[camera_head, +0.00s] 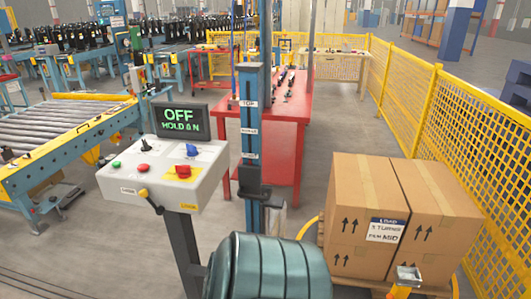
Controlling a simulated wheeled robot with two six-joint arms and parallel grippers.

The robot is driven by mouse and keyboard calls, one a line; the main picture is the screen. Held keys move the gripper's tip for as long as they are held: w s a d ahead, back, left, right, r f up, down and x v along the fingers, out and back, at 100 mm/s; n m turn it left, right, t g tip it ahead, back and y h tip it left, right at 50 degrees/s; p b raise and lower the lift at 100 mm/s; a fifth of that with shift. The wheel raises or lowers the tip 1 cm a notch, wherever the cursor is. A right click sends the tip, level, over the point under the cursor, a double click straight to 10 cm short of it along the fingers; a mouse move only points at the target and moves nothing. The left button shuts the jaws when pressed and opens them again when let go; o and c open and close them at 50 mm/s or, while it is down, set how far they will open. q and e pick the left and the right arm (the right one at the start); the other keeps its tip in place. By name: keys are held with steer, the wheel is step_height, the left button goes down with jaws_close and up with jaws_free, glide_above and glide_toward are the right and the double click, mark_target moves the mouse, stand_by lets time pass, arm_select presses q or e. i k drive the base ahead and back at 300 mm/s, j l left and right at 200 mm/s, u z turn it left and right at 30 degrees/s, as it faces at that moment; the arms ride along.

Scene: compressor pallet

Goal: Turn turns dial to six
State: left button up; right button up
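A light grey control box (165,175) stands on a dark post at the left of centre. Its top carries a blue knob (192,151) on a white plate at the back. In front of it is a red knob (184,172) on a yellow plate. A black knob or switch (146,146) sits at the back left. The dial markings are too small to read, so I cannot tell which knob is the turns dial or its setting. A display (181,120) behind the box reads "OFF" and, below, what looks like "HOLD AN". Neither gripper shows.
Cartons (368,210) stand on a pallet at right.

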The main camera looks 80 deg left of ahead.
mark_target(145, 147)
steer(key=u, duration=3.45)
